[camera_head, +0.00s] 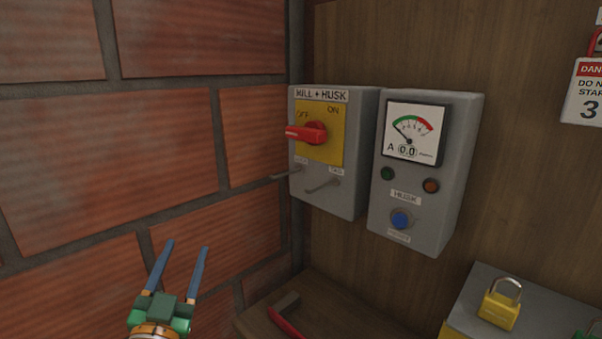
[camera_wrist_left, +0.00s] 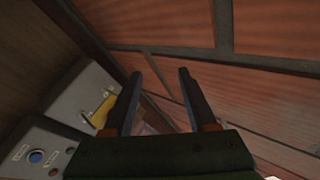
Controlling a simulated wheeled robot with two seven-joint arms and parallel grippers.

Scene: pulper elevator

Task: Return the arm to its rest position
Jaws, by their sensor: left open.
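My left gripper (camera_head: 180,268) is open and empty in the lower left of the head view, in front of the brick wall. Its two blue fingers point up and stand apart, touching nothing. In the left wrist view the open fingers (camera_wrist_left: 160,88) point toward the brick wall, with the switch box (camera_wrist_left: 85,92) behind them to the left. My right gripper is in neither view.
The grey MILL + HUSK box (camera_head: 365,150) has its red handle (camera_head: 308,133) pointing left, by OFF. The ammeter box (camera_head: 455,165) reads 0.0. Below are a red-handled tool (camera_head: 285,322) on a wooden surface and a yellow padlock (camera_head: 500,306). The brick wall (camera_head: 110,150) fills the left.

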